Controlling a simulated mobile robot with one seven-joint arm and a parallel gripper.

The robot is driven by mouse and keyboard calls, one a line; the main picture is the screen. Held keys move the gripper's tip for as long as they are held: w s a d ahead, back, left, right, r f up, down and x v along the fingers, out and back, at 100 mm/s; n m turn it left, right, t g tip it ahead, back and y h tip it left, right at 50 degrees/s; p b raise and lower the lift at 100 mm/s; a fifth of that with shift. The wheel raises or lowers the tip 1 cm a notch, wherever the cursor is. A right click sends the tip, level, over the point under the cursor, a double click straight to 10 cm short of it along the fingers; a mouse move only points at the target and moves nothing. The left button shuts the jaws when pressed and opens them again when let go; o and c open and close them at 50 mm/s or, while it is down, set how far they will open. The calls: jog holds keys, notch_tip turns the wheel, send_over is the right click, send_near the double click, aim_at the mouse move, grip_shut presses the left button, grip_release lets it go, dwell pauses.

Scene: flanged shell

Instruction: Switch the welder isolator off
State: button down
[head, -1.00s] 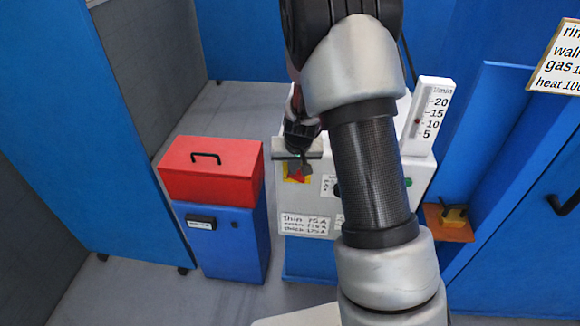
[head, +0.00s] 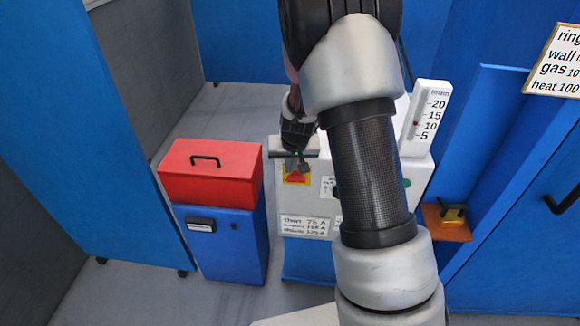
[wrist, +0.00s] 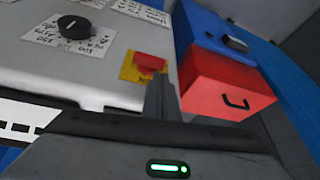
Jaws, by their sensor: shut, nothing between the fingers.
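The welder (head: 305,205) is a white box with labels on its front, partly hidden behind my arm. Its isolator is a red switch on a yellow plate (head: 296,177) at the upper left of the front; the red switch also shows in the wrist view (wrist: 149,63). My gripper (head: 296,165) is at the front's top edge, its fingertips just over the isolator in the head view. In the wrist view the fingers (wrist: 160,92) are together, close beside the red switch; I cannot tell whether they touch it. The gripper is shut and empty.
A red toolbox (head: 211,172) sits on a blue cabinet (head: 228,250) left of the welder. A black dial (wrist: 74,27) is on the welder's face. A flow gauge (head: 426,118) stands at the welder's right. Blue panels surround the space.

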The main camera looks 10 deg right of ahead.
aim_at(290, 179)
jog(key=shift+r+p, duration=0.3)
jog(key=shift+r, duration=0.1)
jog(key=a+r+p, duration=0.1)
jog(key=a+r, duration=0.7)
jog(key=shift+s+a, duration=0.4)
jog(key=shift+f, duration=0.1)
